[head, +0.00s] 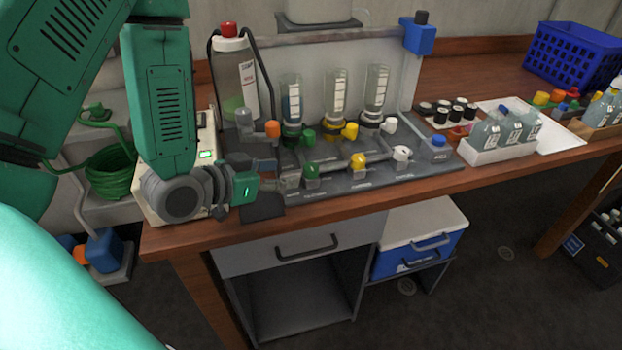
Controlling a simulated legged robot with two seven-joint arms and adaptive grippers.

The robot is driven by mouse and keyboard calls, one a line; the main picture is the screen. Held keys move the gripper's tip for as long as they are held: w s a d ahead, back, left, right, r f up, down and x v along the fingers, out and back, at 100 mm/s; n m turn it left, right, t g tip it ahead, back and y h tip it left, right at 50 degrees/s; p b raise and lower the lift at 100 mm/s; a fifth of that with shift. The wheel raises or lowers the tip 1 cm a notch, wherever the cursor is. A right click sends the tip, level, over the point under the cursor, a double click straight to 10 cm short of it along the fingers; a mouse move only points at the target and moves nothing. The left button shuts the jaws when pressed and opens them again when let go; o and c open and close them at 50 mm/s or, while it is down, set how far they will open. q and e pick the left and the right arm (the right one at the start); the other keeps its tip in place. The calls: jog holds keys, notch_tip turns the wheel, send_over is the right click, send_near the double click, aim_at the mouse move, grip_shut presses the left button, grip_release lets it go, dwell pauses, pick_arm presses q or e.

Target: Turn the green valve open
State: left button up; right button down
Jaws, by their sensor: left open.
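Two green valve knobs show on the grey bench rig (345,186). One green valve knob (311,170) is in the front row, beside a yellow and a white one. The other green knob (309,135) is further back, by the left clear tube. I cannot tell from the picture which one the task means. My left gripper (282,185) reaches in from the left at the rig's front left. It is open, and its fingers point right toward the front green knob. No hold on the knob shows. My right gripper is not in view.
A red-capped bottle (235,85) and several clear tubes stand behind the valves. Other knobs are close by: orange (272,129), yellow (357,161) and white (401,153). A tray of bottles (500,150) and a blue crate (572,55) are at right on the wooden bench (455,190).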

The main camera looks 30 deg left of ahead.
aim_at(308, 168)
pick_arm(q)
jog(key=x, duration=0.9)
jog(key=shift+a, duration=0.1)
grip_shut()
